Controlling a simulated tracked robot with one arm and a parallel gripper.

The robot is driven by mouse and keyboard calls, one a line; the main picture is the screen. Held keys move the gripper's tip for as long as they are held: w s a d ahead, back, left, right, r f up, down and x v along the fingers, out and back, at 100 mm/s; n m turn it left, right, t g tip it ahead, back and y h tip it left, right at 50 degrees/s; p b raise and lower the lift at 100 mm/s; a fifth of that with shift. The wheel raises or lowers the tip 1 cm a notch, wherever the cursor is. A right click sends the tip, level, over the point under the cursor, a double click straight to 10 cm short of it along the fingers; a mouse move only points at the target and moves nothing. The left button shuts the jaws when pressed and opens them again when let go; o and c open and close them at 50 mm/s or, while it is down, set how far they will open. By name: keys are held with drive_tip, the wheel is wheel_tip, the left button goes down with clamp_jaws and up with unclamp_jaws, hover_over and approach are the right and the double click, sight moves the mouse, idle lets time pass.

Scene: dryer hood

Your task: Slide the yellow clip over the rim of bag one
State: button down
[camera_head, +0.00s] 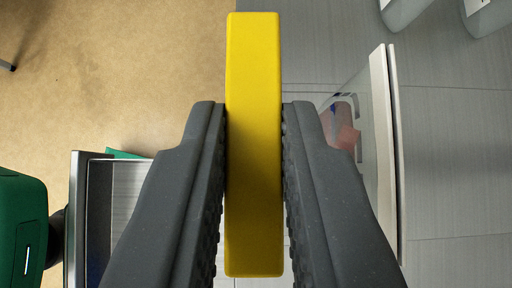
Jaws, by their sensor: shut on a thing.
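The yellow clip (254,150) is a long bar, upright in the picture at its centre. My gripper (254,160) is shut on it, with one dark ridged finger on each side. A clear bag (357,135) with a pale rim (388,150) is to the right of the clip, partly hidden behind my right finger. Reddish and blue shapes show through it. I cannot tell whether it is bag one. The clip is apart from this rim in the picture.
A metal-edged tray (78,200) is at the lower left, next to a green object (22,230). Whitish translucent containers (405,10) are at the top right. Grey surface (450,160) lies bare at the right. Tan floor (120,70) fills the upper left.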

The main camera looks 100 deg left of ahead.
sight(397, 140)
drive_tip(key=shift+w+a+f+p, duration=0.25)
drive_tip(key=shift+w+p, duration=0.5)
drive_tip(key=shift+w, duration=0.45)
drive_tip(key=shift+w+a+f+p, duration=0.1)
drive_tip(key=shift+w+a+p, duration=0.25)
drive_tip(key=shift+w+p, duration=0.65)
drive_tip(key=shift+w+a+f+p, duration=0.25)
drive_tip(key=shift+w+p, duration=0.2)
drive_tip(key=shift+w, duration=1)
drive_tip(key=shift+f+p, duration=0.1)
drive_tip(key=shift+p, duration=0.25)
drive_tip(key=shift+s+f, duration=0.1)
drive_tip(key=shift+f+b, duration=0.85)
drive_tip(key=shift+f, duration=0.15)
drive_tip(key=shift+f, duration=0.1)
drive_tip(key=c, duration=1.3)
unclamp_jaws()
